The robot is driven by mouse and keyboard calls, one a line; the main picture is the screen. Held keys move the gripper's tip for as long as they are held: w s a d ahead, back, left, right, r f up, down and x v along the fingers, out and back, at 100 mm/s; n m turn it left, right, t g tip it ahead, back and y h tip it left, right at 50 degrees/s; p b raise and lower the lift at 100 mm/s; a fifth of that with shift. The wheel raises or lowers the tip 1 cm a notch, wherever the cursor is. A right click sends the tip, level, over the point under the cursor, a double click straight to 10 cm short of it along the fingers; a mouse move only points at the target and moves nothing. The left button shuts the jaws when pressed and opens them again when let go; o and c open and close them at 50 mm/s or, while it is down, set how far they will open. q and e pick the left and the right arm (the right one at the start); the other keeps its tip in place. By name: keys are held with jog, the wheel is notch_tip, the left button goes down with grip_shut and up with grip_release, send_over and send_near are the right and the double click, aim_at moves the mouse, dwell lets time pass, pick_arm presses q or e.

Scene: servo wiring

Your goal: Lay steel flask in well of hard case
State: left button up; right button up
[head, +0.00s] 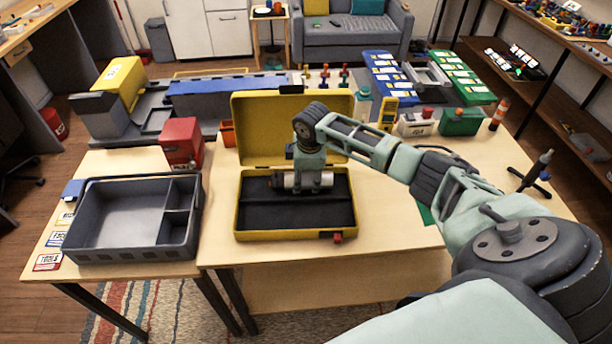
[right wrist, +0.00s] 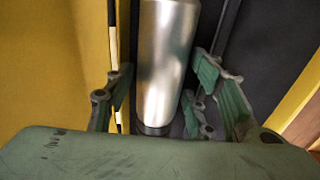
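The steel flask (head: 291,181) lies on its side along the back part of the open yellow hard case (head: 240,222). It is over or in the dark lining; how deep it sits in the well is hidden. My right gripper (head: 310,185) points down over the flask. In the right wrist view the flask (right wrist: 166,65) runs between the two fingers of this gripper (right wrist: 164,85). The fingers are spread, with narrow dark gaps beside the flask. My left gripper is not in view.
The case lid stands open behind my right gripper. A grey divided tray (head: 130,215) stands to the left, and a red box (head: 181,143) is behind it. Bins and tools line the back. The table right of the case is mostly clear.

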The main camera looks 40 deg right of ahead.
jog(key=shift+o, duration=1.3)
jog(key=shift+s, duration=0.1)
